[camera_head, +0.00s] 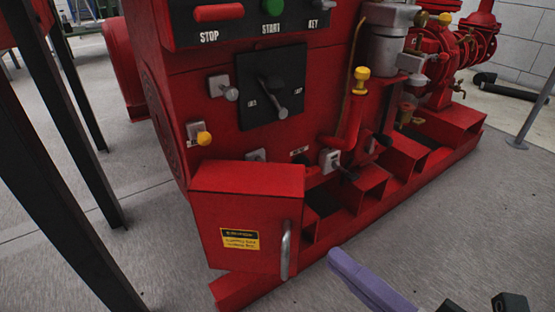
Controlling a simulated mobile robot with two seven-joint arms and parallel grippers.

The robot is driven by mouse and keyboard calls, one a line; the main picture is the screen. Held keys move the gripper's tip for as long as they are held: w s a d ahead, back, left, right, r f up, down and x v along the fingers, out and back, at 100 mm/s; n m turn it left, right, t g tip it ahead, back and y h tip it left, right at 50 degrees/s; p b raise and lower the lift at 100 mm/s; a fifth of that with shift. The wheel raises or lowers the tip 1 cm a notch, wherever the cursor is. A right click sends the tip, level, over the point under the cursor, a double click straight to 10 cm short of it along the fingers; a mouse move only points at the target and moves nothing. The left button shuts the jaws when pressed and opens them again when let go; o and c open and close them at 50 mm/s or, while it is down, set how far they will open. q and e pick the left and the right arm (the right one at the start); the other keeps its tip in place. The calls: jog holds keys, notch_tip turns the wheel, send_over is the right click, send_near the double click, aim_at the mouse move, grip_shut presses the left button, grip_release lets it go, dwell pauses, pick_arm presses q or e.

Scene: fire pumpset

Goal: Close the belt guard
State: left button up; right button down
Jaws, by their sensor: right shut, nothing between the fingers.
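The belt guard (250,222) is a red box-like cover low on the front of the red pumpset. It carries a yellow and black caution label (240,239) and an upright grey handle (285,250) near its right edge. The guard juts out from the machine; how far it stands open is hard to tell. My right gripper (343,266), with a purple finger, comes in from the bottom right. It is shut and empty, to the right of the handle and apart from it. Much of it is cut off by the bottom edge. My left gripper is out of view.
Above the guard are a black rotary switch (270,88), small levers and a button panel (245,22). A yellow-capped red pipe (353,118) and the red base frame (440,155) lie to the right. Dark posts (65,135) stand at left. The grey floor in front is clear.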

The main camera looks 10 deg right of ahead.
aim_at(293, 202)
jog(key=w+b, duration=0.1)
jog(key=w, duration=0.1)
jog(key=w+b, duration=0.1)
jog(key=w, duration=0.1)
jog(key=w+a+b, duration=0.1)
jog(key=w, duration=0.2)
jog(key=shift+f, duration=0.15)
jog(key=shift+w+d, duration=0.2)
jog(key=shift+w, duration=0.15)
jog(key=shift+a, duration=0.1)
